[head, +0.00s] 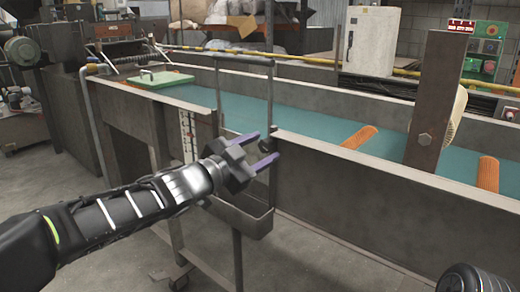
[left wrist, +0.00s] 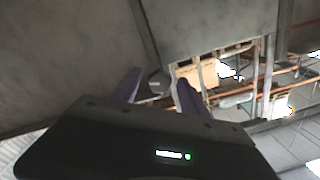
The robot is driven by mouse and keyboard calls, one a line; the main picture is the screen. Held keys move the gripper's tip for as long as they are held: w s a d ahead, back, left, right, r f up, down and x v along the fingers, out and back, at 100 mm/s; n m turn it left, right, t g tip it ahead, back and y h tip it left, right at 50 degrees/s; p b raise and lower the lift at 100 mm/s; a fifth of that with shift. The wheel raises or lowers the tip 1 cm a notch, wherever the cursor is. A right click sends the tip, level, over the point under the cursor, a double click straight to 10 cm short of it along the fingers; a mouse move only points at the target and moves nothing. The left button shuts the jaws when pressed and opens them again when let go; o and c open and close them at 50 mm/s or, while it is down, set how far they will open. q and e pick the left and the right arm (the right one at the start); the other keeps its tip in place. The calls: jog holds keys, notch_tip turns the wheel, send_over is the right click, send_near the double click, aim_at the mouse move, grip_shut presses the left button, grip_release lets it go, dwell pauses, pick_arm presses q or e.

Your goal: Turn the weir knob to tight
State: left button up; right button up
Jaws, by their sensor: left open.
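The weir knob (head: 263,147) is a small dark knob on the side of the grey metal trough, by the upright weir frame (head: 245,63). My left gripper (head: 267,145) is open, with its two purple fingers reaching toward the trough, one above and one below the knob. In the left wrist view the round dark knob (left wrist: 156,84) shows between the tips of the open fingers (left wrist: 159,77). I cannot tell whether either finger touches it.
The trough holds blue-green water (head: 310,103) with orange mesh tubes (head: 359,137) in it. A rusty upright post (head: 434,100) stands at the near wall on the right. A small metal catch box (head: 240,213) hangs below the gripper. A green lid (head: 160,79) lies at the far left.

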pick_arm(q)
jog(key=shift+s+a, duration=0.1)
jog(key=p+v, duration=0.2)
jog(key=v, duration=0.5)
jog(key=shift+s, duration=0.25)
pick_arm(e)
jog(key=shift+s+r, duration=0.2)
jog(key=shift+r, duration=0.8)
pick_arm(q)
jog(key=shift+a, duration=0.15)
